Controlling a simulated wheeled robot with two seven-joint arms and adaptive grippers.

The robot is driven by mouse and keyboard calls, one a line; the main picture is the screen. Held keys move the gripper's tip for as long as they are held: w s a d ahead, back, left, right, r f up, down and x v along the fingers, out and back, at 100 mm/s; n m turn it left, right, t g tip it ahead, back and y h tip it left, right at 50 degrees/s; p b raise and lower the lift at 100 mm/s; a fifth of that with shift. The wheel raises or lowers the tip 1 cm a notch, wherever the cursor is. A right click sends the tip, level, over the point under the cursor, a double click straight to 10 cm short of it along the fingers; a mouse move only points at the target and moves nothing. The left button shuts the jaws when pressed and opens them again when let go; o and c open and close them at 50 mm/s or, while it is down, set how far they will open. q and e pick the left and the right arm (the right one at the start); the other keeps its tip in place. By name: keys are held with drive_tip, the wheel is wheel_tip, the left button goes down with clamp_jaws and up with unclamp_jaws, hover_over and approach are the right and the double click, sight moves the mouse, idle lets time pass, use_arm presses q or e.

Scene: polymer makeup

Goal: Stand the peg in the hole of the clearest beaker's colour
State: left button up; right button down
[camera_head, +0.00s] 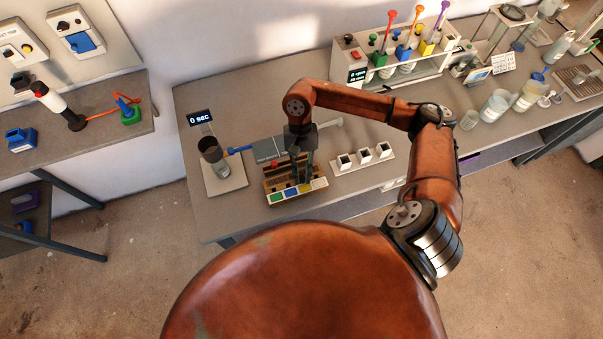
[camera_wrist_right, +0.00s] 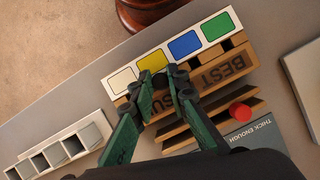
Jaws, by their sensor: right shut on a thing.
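The wooden peg board (camera_head: 269,184) stands near the table's front edge, with green, blue, yellow and white squares along its front. Its lettered face and squares show in the right wrist view (camera_wrist_right: 232,65). My right gripper (camera_head: 303,175) points down over it. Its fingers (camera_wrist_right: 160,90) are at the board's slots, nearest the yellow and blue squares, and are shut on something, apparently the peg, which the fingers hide. The beakers stand in the rack (camera_head: 352,75) at the back, under green, blue, yellow and white blocks; their clarity is too small to tell. My left gripper is out of view.
A glass of dark liquid (camera_head: 212,150) stands on a plate to the left, under a "0 sec" display (camera_head: 200,118). Three white square cups (camera_head: 364,156) stand to the right. Glassware (camera_head: 495,105) stands farther right.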

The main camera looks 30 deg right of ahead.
drive_tip(key=c, duration=1.8)
unclamp_jaws()
drive_tip(key=v, duration=1.2)
